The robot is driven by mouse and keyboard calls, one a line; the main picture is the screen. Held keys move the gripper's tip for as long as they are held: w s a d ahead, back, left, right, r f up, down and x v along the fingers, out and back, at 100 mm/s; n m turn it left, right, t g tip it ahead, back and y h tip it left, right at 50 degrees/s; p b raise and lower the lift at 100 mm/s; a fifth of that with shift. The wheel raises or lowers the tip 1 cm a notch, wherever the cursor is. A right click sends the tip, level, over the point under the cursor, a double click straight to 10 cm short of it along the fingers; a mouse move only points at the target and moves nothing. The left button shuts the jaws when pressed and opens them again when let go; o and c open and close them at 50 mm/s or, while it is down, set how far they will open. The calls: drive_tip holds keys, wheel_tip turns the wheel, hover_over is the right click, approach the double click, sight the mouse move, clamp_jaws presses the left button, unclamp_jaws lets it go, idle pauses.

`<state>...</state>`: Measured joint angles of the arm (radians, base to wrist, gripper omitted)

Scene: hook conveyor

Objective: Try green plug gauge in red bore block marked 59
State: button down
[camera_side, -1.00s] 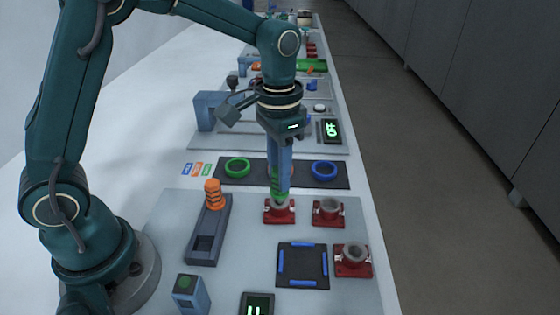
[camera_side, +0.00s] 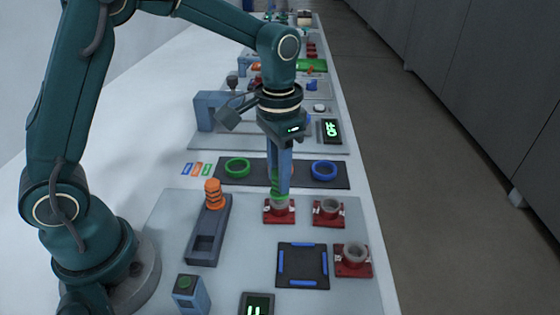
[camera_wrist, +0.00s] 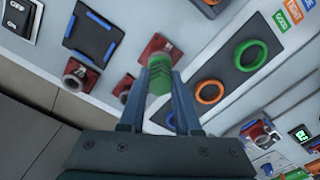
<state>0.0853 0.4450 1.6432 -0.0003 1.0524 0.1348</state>
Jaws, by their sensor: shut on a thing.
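My gripper (camera_side: 279,190) is shut on the green plug gauge (camera_side: 275,181) and holds it upright over a red bore block (camera_side: 279,217). The gauge's lower end is at the grey bore's mouth; I cannot tell how far it is inside. In the wrist view, the green gauge (camera_wrist: 159,78) sits between the fingers, with the red block (camera_wrist: 156,46) beyond it. Two other red blocks with grey bores stand at the right (camera_side: 328,212) and front right (camera_side: 352,262). Their number marks are too small to read.
A dark square tray with blue edges (camera_side: 302,243) lies in front. Behind is a dark mat with a green ring (camera_side: 237,167), an orange ring (camera_wrist: 210,92) and a blue ring (camera_side: 324,170).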

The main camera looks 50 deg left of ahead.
drive_tip(key=shift+r, duration=0.2)
drive_tip(key=shift+r, duration=2.8)
